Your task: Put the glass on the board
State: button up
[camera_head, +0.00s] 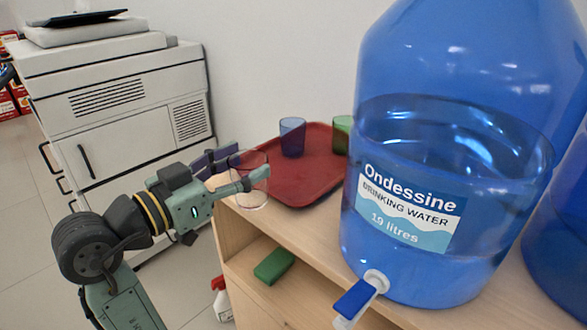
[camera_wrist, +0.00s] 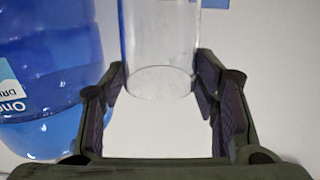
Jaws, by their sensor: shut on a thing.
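My gripper (camera_head: 247,172) is shut on a clear glass (camera_head: 250,202), with a finger on each side of it. In the wrist view the glass (camera_wrist: 160,45) stands between the pads of my gripper (camera_wrist: 160,88). In the head view the glass overlaps the near left edge of a red, rimmed tray-like board (camera_head: 300,183). I cannot tell whether the glass is over that edge or in front of it, but it looks raised. A blue cup (camera_head: 292,137) stands on the red board's far side. The board's right end is partly hidden by a water bottle.
The large blue water bottle (camera_head: 400,150) with a tap (camera_head: 360,295) stands at the right of the wooden counter (camera_head: 285,225). A green cup (camera_head: 342,135) is partly behind it. A green block (camera_head: 274,265) lies on the shelf below. The red board's middle is clear.

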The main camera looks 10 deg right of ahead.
jog(key=w+d+f+p, duration=0.1)
jog(key=w+d, duration=0.2)
jog(key=w+d+f+p, duration=0.1)
jog(key=w+d, duration=0.2)
jog(key=d, duration=0.1)
jog(key=w+d+f+p, duration=0.1)
jog(key=w+d, duration=0.2)
jog(key=shift+w+d+f, duration=0.35)
jog(key=shift+d, duration=0.05)
jog(key=shift+f, duration=0.35)
jog(key=shift+f+b, duration=0.3)
jog(key=o, duration=1.3)
jog(key=shift+r+p, duration=0.2)
jog(key=shift+p, duration=0.25)
